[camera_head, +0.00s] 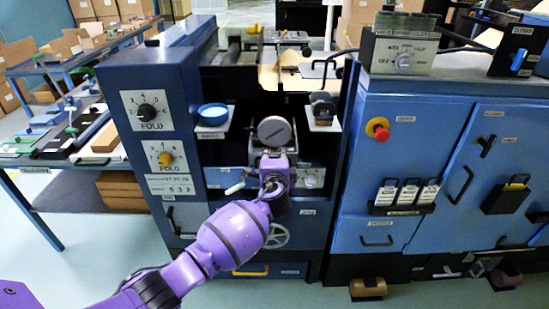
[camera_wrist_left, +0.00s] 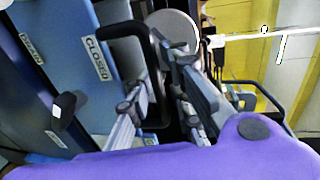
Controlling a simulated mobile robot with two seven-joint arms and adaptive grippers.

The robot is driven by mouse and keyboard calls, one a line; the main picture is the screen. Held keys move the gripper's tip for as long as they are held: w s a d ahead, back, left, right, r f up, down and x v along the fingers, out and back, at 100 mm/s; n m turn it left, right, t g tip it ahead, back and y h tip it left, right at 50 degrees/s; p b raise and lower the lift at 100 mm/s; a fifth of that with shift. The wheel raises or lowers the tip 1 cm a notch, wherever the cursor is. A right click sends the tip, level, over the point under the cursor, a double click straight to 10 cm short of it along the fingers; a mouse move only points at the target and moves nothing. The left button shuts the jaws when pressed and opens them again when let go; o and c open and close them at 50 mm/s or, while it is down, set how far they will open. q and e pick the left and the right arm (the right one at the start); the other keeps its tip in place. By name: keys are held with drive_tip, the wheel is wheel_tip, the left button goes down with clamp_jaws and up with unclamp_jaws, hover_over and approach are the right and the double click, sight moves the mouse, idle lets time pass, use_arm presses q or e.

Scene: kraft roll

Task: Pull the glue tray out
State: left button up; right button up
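A blue front panel (camera_head: 231,180) shows low in the machine's middle bay, partly behind my left arm; I take it for the glue tray's front, but its label is not readable. In the left wrist view a blue panel (camera_wrist_left: 62,45) has a "CLOSED" label and a black U-shaped handle (camera_wrist_left: 125,29). My left gripper (camera_head: 273,152) reaches into the bay. In the wrist view its fingers (camera_wrist_left: 160,88) are apart, and one leg of the black handle runs down between them. Contact is not clear. My right gripper is not in view.
A white lever (camera_head: 235,188) and a handwheel (camera_head: 277,236) are near my arm. A blue cabinet (camera_head: 440,150) stands to the right.

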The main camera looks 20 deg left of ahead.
use_arm(q)
drive_tip(key=v, duration=1.2)
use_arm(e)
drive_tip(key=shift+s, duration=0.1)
use_arm(q)
drive_tip(key=s+d+f+n+g+h+p, duration=0.15)
drive_tip(key=s+d+f+n+h, duration=0.4)
drive_tip(key=s+f, duration=0.55)
drive_tip(key=s+a+f+n+g, duration=0.1)
drive_tip(key=s+a+f+n, duration=0.1)
drive_tip(key=s, duration=0.9)
drive_tip(key=s+a+f+n+g+p, duration=0.1)
drive_tip(key=s+a+f+n+g, duration=0.1)
drive_tip(key=s+f, duration=0.5)
drive_tip(key=s+a+f+n+g+p, duration=0.1)
drive_tip(key=s+a+f+n+g, duration=0.1)
drive_tip(key=s, duration=1.4)
wheel_tip(320, 180, down, 3)
drive_tip(key=a+n, duration=0.1)
drive_tip(key=n, duration=0.1)
drive_tip(key=shift+s+a+f+n+y, duration=0.2)
drive_tip(key=shift+a+n+y, duration=0.15)
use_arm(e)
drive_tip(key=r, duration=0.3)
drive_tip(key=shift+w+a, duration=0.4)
